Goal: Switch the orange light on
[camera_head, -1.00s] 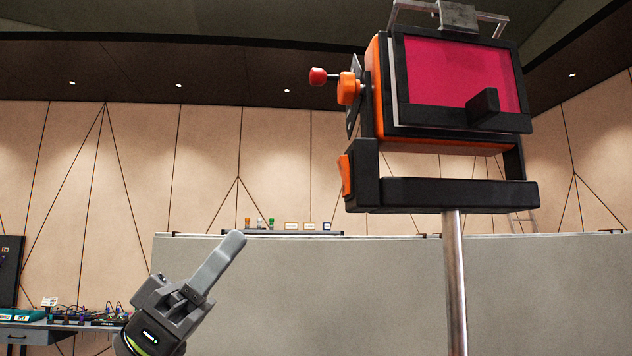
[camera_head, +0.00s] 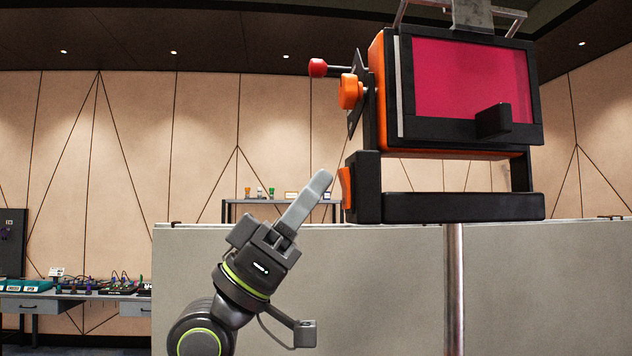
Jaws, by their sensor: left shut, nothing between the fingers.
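The orange light (camera_head: 376,55) is a boxy lamp with an orange housing, a black front frame and a magenta panel (camera_head: 470,80), held on a metal pole (camera_head: 453,290). An orange rocker switch (camera_head: 346,188) sits on the left end of its black lower bracket (camera_head: 460,207). An orange knob (camera_head: 350,91) and a red-tipped lever (camera_head: 318,68) stick out of its left side. My left gripper (camera_head: 320,183) is shut and empty. Its fingertips point up and right, just left of the switch; I cannot tell whether they touch it. My right gripper is not in view.
A grey partition (camera_head: 250,300) stands behind the pole. A shelf with small items (camera_head: 270,192) is behind it. A table (camera_head: 70,297) with electronic gear stands at the far left. The space left of the lamp is open.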

